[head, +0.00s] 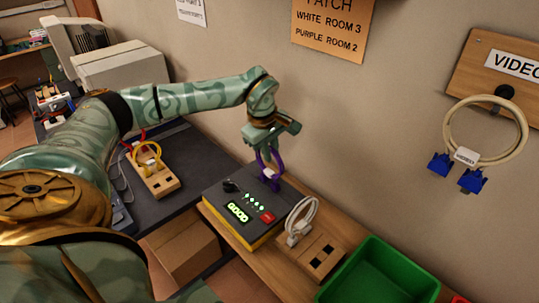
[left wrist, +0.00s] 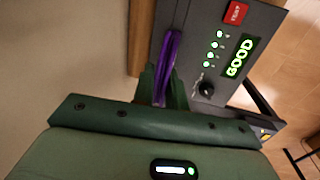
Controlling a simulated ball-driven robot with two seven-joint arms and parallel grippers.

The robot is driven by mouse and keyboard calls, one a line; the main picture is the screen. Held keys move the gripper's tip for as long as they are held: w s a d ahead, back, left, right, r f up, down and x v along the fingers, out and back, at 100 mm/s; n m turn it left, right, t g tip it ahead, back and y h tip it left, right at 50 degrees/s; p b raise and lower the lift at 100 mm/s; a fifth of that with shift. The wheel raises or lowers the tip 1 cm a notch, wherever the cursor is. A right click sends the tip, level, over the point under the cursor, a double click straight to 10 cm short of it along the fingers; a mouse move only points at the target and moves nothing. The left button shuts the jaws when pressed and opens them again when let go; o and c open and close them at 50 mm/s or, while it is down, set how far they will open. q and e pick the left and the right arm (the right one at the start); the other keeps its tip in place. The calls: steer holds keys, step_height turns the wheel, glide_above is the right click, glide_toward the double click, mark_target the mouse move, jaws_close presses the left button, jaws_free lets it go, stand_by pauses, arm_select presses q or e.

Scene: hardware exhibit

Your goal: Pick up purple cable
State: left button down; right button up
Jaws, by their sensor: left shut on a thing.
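The purple cable (head: 277,163) is a looped cable at the back edge of the grey tester box (head: 222,202). My left gripper (head: 268,156) is above the box's back edge and shut on the purple cable. In the left wrist view the purple cable (left wrist: 170,58) stands up between the green fingers of the left gripper (left wrist: 163,88), beside the tester (left wrist: 200,45). The cable's lower end is at the box; I cannot tell whether it is plugged in. The tester's display reads GOOD, with several lit green lights and a red button. My right gripper is not in view.
A wooden block with a white cable (head: 301,221) stands right of the tester, and a green bin (head: 375,270) beyond it. A block with a yellow cable (head: 148,158) lies on the dark desk at left. A video cable (head: 512,110) hangs on the wall.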

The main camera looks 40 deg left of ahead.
arm_select(q)
steer(key=shift+r, duration=0.25)
step_height(320, 180, up, 2)
steer(key=shift+r+p, duration=0.15)
steer(key=shift+p, duration=0.15)
steer(key=s+d+r+p, duration=0.1)
steer(key=s+d+r, duration=0.5)
steer(key=s+r, duration=0.4)
steer(key=s, duration=0.2)
steer(key=shift+s, duration=0.35)
steer(key=shift+r, duration=0.1)
